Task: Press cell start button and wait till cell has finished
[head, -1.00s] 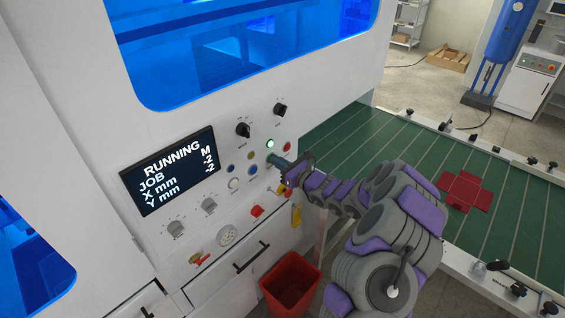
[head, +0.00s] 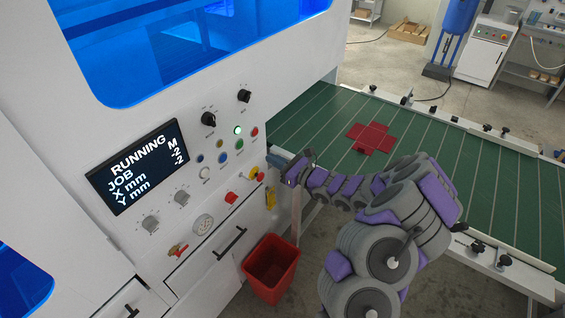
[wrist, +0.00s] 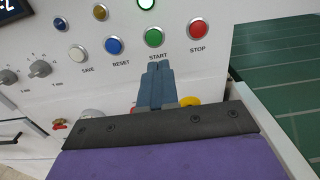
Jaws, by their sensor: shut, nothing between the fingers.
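The control panel's START button (wrist: 155,37) is green in the wrist view. It also shows in the head view (head: 239,144). A lit green lamp (head: 238,130) sits just above it. My gripper (wrist: 157,68) is shut and empty, its fingertips just below the START button in the wrist picture. In the head view my gripper (head: 274,158) is to the right of the buttons, off the panel. The cell's screen (head: 138,166) reads RUNNING. A red cross-shaped blank (head: 370,138) lies flat on the green conveyor (head: 470,165).
The red STOP button (wrist: 197,29) is right of START, the blue RESET button (wrist: 113,45) left of it. A red bin (head: 271,269) stands on the floor below the panel. The conveyor's edge rail (head: 520,270) has clamps and knobs.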

